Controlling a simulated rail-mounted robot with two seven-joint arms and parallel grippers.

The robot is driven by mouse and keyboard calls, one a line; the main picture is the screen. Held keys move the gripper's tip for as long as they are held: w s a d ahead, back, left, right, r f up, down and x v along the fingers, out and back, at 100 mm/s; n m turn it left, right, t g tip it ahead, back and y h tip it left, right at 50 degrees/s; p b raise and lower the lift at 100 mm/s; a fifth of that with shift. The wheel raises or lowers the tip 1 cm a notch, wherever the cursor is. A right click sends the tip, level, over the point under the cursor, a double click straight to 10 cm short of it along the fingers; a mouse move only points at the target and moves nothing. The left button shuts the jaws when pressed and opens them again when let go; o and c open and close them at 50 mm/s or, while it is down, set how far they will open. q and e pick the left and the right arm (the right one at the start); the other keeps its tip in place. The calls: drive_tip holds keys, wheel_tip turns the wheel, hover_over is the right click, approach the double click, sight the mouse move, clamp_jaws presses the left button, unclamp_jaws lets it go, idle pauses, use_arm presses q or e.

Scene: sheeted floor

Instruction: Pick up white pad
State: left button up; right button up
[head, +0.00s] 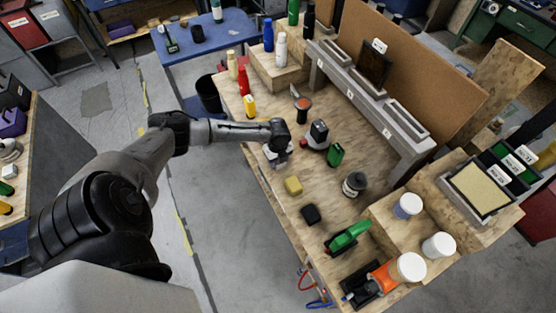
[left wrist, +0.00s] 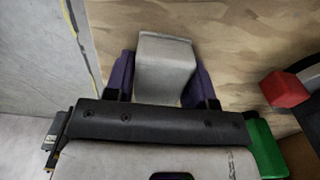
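The white pad (left wrist: 165,65) shows in the left wrist view as a pale grey-white block on the wooden bench top. My left gripper (left wrist: 163,75) has its two purple fingers on either side of the pad, very close to its sides. I cannot tell whether they press on it. In the head view my left gripper (head: 276,156) points down at the bench near its left edge and hides most of the pad. My right gripper is not in view.
A dark and red tool (head: 317,135) and a green item (head: 335,154) stand right of the gripper. A yellow block (head: 293,186) and a black block (head: 311,214) lie nearer. Bottles, including a yellow one (head: 249,106), stand behind. A grey rack (head: 370,100) lines the far side.

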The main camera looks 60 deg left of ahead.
use_arm(q)
drive_tip(key=c, duration=0.4)
drive_tip(key=shift+c, duration=0.2)
drive_tip(key=shift+r, duration=0.45)
drive_tip(key=r, duration=0.3)
drive_tip(key=shift+w+d+r, duration=0.1)
drive_tip(key=shift+d+r, duration=0.15)
drive_tip(key=shift+r, duration=0.1)
drive_tip(key=w+d+r, duration=0.3)
drive_tip(key=d+r, duration=0.3)
drive_tip(key=d, duration=0.4)
drive_tip(key=shift+w+d+r, duration=0.2)
drive_tip(key=shift+d, duration=0.1)
